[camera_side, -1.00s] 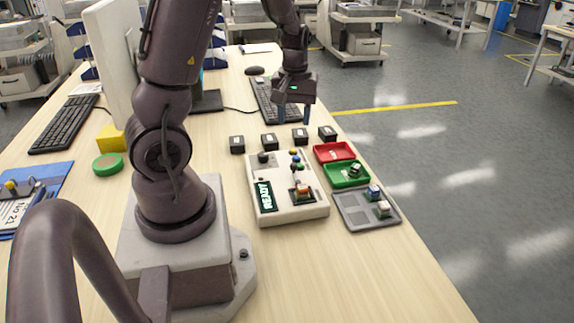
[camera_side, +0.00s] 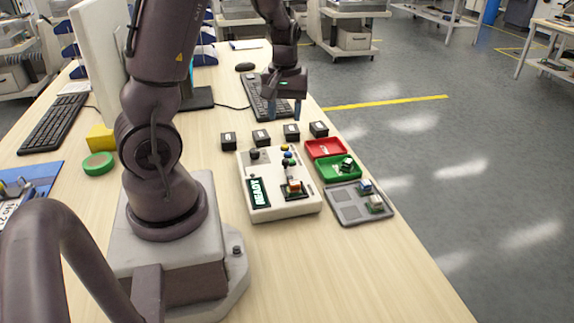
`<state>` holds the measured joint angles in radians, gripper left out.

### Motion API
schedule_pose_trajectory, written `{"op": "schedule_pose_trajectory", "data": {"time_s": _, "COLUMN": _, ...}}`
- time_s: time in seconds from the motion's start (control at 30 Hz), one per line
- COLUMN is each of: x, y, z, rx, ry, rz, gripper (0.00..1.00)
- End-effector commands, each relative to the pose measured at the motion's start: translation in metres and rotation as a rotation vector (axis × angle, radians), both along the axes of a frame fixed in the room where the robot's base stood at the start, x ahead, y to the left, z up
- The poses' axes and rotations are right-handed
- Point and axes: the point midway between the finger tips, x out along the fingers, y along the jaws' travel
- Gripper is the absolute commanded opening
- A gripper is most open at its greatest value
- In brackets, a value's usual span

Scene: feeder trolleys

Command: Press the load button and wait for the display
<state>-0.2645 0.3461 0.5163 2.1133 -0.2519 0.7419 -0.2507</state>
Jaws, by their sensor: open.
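A white test box (camera_side: 278,208) sits on the bench. Its display (camera_side: 258,192) is lit and reads READY. A group of small coloured buttons (camera_side: 287,155) sits at its far side, with a black knob (camera_side: 254,155) to their left. Which button is the load button is too small to tell. A small green board with an orange and white part (camera_side: 294,187) sits on the box's near right. My gripper (camera_side: 285,115) is open and empty, pointing down above the bench beyond the box, apart from the buttons.
Several black blocks (camera_side: 262,136) stand in a row behind the box. A red tray (camera_side: 326,147), a green tray (camera_side: 341,168) with a small part in it and a grey tray (camera_side: 347,207) with small parts lie to the right. A keyboard (camera_side: 259,98) lies behind my gripper.

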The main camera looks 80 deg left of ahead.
Motion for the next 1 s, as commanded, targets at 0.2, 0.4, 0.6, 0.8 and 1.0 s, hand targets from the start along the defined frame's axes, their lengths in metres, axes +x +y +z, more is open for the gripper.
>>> {"op": "schedule_pose_trajectory", "data": {"time_s": 0.2, "x": 0.0, "y": 0.0, "z": 0.0, "rx": 0.0, "ry": 0.0, "rz": 0.0, "gripper": 0.46}}
{"op": "schedule_pose_trajectory", "data": {"time_s": 0.4, "x": 0.0, "y": 0.0, "z": 0.0, "rx": 0.0, "ry": 0.0, "rz": 0.0, "gripper": 0.46}}
{"op": "schedule_pose_trajectory", "data": {"time_s": 0.6, "x": 0.0, "y": 0.0, "z": 0.0, "rx": 0.0, "ry": 0.0, "rz": 0.0, "gripper": 0.12}}
{"op": "schedule_pose_trajectory", "data": {"time_s": 0.8, "x": 0.0, "y": 0.0, "z": 0.0, "rx": 0.0, "ry": 0.0, "rz": 0.0, "gripper": 0.0}}
{"op": "schedule_pose_trajectory", "data": {"time_s": 1.0, "x": 0.0, "y": 0.0, "z": 0.0, "rx": 0.0, "ry": 0.0, "rz": 0.0, "gripper": 0.0}}
